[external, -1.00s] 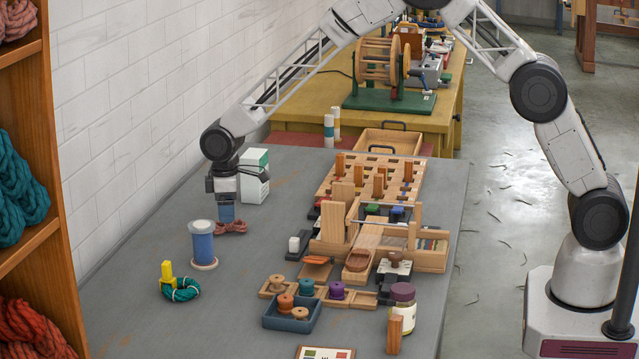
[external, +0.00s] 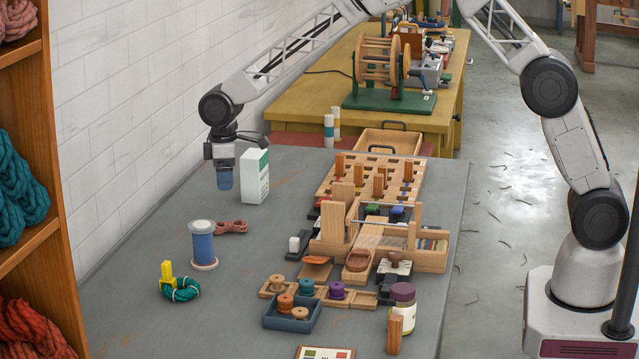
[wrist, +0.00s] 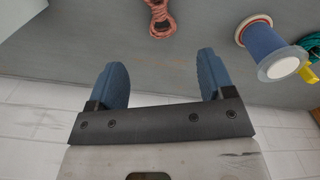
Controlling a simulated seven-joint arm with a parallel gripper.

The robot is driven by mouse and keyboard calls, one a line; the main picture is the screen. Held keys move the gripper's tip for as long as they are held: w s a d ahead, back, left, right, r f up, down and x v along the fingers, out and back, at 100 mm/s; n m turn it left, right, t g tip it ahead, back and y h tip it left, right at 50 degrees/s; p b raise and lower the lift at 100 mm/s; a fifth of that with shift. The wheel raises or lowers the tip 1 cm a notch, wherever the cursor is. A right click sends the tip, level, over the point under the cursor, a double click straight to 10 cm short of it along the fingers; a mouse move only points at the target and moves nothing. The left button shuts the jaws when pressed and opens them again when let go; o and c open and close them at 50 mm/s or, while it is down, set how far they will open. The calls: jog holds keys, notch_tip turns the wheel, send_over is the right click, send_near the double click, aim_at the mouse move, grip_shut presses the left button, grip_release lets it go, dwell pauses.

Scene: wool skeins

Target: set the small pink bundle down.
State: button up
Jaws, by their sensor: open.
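The small pink bundle (external: 231,227) lies flat on the grey table, just right of the blue spool. In the wrist view the pink bundle (wrist: 161,18) shows at the top edge, partly cut off by the frame. My gripper (external: 225,184) is raised above the table, behind the bundle and apart from it. In the wrist view my gripper (wrist: 163,80) has its two blue fingers spread wide with nothing between them.
A blue spool (external: 202,245) stands in front of the bundle. A teal bundle with a yellow block (external: 167,272) lies nearer the front left. A white-and-green box (external: 255,176) stands close right of my gripper. Wooden racks and trays (external: 370,185) fill the table's right side.

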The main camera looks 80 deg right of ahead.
jog(key=shift+r, duration=0.1)
dwell(0.3)
jog(key=s+d+r+m+t, duration=0.1)
jog(key=s+r, duration=0.9)
jog(key=s, duration=0.4)
jog(key=s+r+m, duration=0.1)
jog(key=s+r, duration=1)
jog(key=s, duration=0.4)
jog(key=s+m+t, duration=0.1)
jog(key=s+m, duration=0.1)
jog(key=s, duration=3.1)
jog(key=shift+d+f+m+t, duration=0.3)
jog(key=shift+m, duration=0.1)
